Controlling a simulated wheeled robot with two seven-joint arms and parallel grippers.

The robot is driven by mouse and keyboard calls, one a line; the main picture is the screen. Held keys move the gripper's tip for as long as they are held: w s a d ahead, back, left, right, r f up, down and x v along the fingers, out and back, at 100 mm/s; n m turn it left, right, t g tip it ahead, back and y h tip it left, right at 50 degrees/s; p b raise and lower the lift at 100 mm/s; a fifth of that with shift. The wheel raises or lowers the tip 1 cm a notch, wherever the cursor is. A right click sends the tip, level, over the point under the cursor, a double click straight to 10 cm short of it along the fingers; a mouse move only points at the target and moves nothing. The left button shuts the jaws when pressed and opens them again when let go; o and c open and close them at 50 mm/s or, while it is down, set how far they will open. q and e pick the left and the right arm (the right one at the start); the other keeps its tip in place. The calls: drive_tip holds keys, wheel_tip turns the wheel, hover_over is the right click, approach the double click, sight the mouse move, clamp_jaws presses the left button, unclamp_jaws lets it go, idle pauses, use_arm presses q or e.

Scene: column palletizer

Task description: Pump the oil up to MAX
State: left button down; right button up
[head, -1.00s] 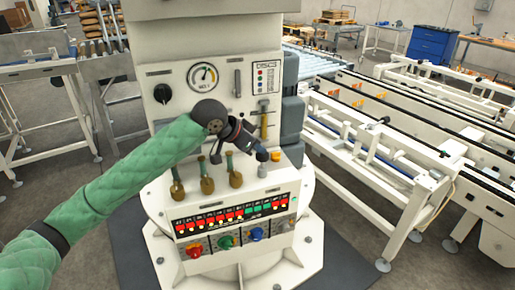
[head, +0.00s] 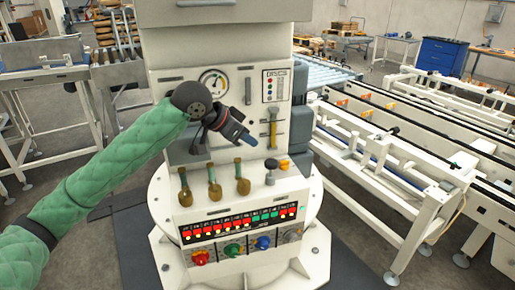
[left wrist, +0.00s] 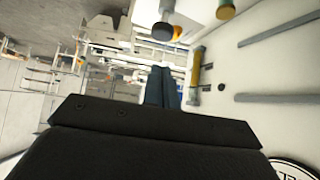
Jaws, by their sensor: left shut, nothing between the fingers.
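The sight glass (head: 272,130) is a narrow upright tube with yellow colour in it, right of centre on the white machine front. It also shows in the left wrist view (left wrist: 195,68). Its level and any MAX mark are too small to read. My right gripper is out of view.
A round gauge (head: 213,82) sits upper left of the gripper. Several brass-ended levers (head: 214,190) stand left of the knob, above a red and green indicator strip (head: 240,223) and coloured knobs (head: 233,250). White conveyor frames (head: 400,165) stand at the right.

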use_arm(q)
drive_tip(key=shift+v, duration=0.95)
